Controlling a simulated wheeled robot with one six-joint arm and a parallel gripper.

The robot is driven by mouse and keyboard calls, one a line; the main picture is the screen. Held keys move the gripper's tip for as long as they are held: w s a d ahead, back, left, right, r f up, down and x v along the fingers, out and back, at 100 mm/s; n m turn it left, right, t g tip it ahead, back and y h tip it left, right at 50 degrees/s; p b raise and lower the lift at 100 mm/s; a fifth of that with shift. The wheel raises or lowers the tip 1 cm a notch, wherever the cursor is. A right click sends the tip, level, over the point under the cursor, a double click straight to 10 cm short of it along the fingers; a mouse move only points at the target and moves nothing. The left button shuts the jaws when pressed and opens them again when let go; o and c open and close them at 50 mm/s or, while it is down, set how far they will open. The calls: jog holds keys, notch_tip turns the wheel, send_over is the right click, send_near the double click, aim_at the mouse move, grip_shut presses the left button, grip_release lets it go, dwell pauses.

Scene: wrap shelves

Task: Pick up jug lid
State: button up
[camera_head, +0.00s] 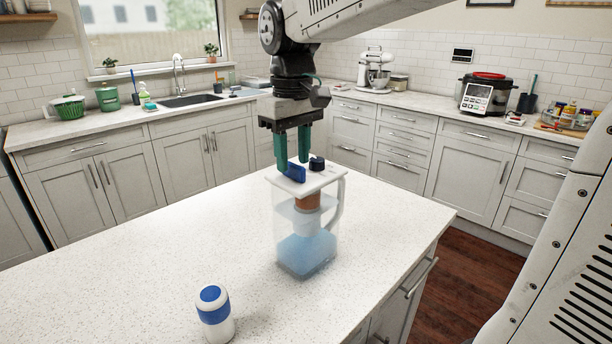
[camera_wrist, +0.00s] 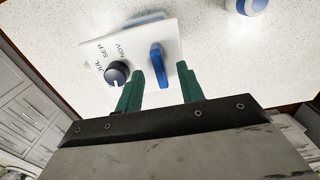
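A clear jug (camera_head: 305,245) with blue-tinted water stands upright on the island counter. Its white jug lid (camera_head: 325,176) sits on top and also shows in the wrist view (camera_wrist: 107,48). The lid has an upright blue tab (camera_head: 295,173) and a dark round knob (camera_head: 317,163). My gripper (camera_head: 293,161) points down just above the lid, its green fingers open. In the wrist view, the blue tab (camera_wrist: 157,65) lies between the fingertips, with a visible gap on each side. I cannot tell whether the fingertips touch the lid.
A white and blue canister (camera_head: 216,315) stands at the island's front. The speckled island top (camera_head: 130,270) is otherwise mostly clear. Back counters hold a sink (camera_head: 190,101), a stand mixer (camera_head: 375,70) and a cooker (camera_head: 488,93).

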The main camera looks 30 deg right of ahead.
jog(key=shift+f, duration=0.45)
jog(key=shift+c, duration=0.4)
grip_shut()
jog(key=shift+r, duration=0.1)
